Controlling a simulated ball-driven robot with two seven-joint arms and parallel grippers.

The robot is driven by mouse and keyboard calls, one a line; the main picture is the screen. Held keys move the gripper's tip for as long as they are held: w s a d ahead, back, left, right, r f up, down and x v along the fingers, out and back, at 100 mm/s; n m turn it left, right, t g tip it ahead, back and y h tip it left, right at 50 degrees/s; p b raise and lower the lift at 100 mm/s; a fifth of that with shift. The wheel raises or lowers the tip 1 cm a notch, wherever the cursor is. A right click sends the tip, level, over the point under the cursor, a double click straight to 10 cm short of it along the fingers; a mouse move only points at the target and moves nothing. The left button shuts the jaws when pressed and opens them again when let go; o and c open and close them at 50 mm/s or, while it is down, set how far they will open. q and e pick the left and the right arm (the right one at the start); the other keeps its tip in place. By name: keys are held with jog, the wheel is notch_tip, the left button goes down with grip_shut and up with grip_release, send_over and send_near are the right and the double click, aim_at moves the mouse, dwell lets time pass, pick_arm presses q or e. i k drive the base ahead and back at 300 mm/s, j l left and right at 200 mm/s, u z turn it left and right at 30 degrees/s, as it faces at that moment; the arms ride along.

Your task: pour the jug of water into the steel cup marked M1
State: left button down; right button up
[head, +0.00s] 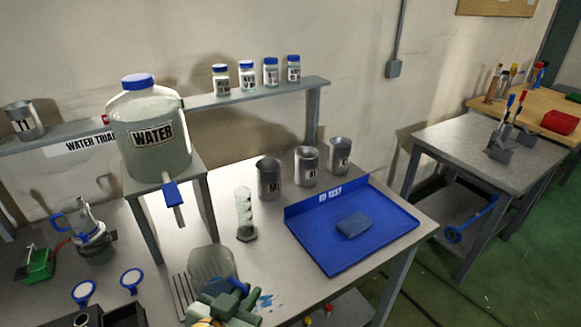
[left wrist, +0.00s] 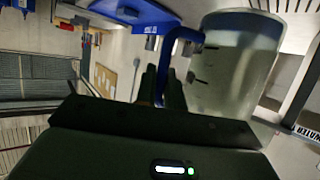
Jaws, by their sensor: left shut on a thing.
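My left gripper (head: 236,293) is at the bottom of the head view, shut on the blue handle of the clear jug (head: 208,265). The jug also shows large in the left wrist view (left wrist: 232,65), with its blue handle (left wrist: 178,38) between the fingers and pale liquid inside. Three steel cups stand behind, near the wall. The left one (head: 268,180) seems to be marked M1; its label is small. The middle cup (head: 306,168) and right cup (head: 340,155) have labels I cannot read surely. The jug is apart from all of them. My right gripper is not in view.
A glass cylinder (head: 245,215) stands between the jug and the cups. A blue tray (head: 390,240) with a blue-grey pad lies right of it. The water tank (head: 150,155) stands on a raised stand at left. Blue marks (head: 265,300) lie near the gripper.

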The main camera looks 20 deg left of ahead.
aim_at(268, 169)
jog(key=i+l+z, duration=0.2)
jog(key=l, duration=0.3)
jog(key=i+l+z, duration=0.2)
jog(key=i+l, duration=0.2)
jog(key=i+l+z, duration=0.25)
jog(key=l, duration=0.3)
jog(key=i+l, duration=0.2)
jog(key=i, duration=0.3)
jog(key=i+l+u, duration=0.15)
jog(key=i, duration=0.3)
jog(key=i+l, duration=0.3)
jog(key=i, duration=0.2)
jog(key=i+j+u, duration=0.15)
jog(key=u, duration=0.25)
jog(key=i+u, duration=0.8)
jog(key=i+l+u, duration=0.15)
jog(key=u, duration=0.25)
jog(key=i+j+u, duration=0.1)
jog(key=i+u, duration=0.2)
jog(key=u, duration=0.2)
jog(key=i+u, duration=0.35)
jog(key=u, duration=0.15)
jog(key=i+l+u, duration=0.2)
jog(key=u, duration=0.3)
jog(key=i, duration=0.05)
